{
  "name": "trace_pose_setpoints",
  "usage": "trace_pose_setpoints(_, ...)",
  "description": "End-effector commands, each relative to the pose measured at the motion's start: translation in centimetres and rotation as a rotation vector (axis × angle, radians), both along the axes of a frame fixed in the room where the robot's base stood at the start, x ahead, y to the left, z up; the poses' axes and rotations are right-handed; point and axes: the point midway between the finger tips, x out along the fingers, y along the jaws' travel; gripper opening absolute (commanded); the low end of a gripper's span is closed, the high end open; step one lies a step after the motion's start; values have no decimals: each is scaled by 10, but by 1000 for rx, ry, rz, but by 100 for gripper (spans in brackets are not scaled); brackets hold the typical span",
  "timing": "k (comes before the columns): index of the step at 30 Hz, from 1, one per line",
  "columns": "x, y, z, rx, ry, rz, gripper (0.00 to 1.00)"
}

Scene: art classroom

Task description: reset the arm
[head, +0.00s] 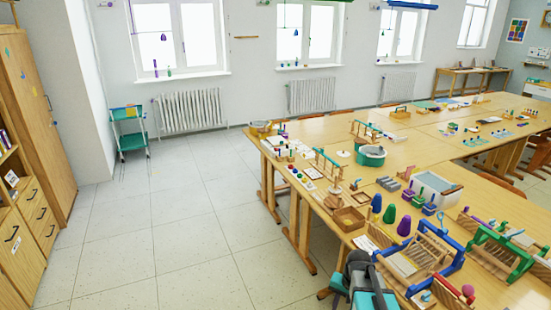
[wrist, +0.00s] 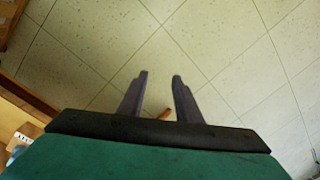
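My gripper (wrist: 160,76) shows in the wrist view with its two dark fingers apart and nothing held between their tips. It points down over the pale tiled floor (wrist: 80,60). A small orange-brown thing (wrist: 165,114) shows between the fingers nearer their base; I cannot tell what it is. In the head view, grey and teal parts of my arm (head: 374,298) show at the bottom edge, beside the near end of the long wooden table. The fingers cannot be made out there.
The long table (head: 318,130) holds wooden frames, a basket (head: 348,218), colored cones (head: 404,226) and a white tub (head: 436,188). A wooden cabinet (head: 38,120) stands at left and a teal trolley (head: 129,130) near the far wall. The floor (head: 165,225) between them is clear.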

Motion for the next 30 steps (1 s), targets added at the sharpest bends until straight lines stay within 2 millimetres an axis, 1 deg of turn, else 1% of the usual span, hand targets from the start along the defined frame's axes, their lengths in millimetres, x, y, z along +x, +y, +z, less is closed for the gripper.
trace_pose_setpoints(1,-12,12,-2,-11,-4,73,31)
trace_pose_setpoints(3,-20,23,-4,-26,-10,164,31)
trace_pose_setpoints(9,-40,48,-10,-56,-20,372,31)
trace_pose_setpoints(14,-54,62,-15,-77,-25,508,31)
trace_pose_setpoints(15,-56,60,-25,-73,-13,500,31)
trace_pose_setpoints(23,-86,59,-69,-55,55,497,31)
trace_pose_setpoints(26,-102,59,-90,-46,89,497,31)
trace_pose_setpoints(30,-130,59,-126,-31,148,499,31)
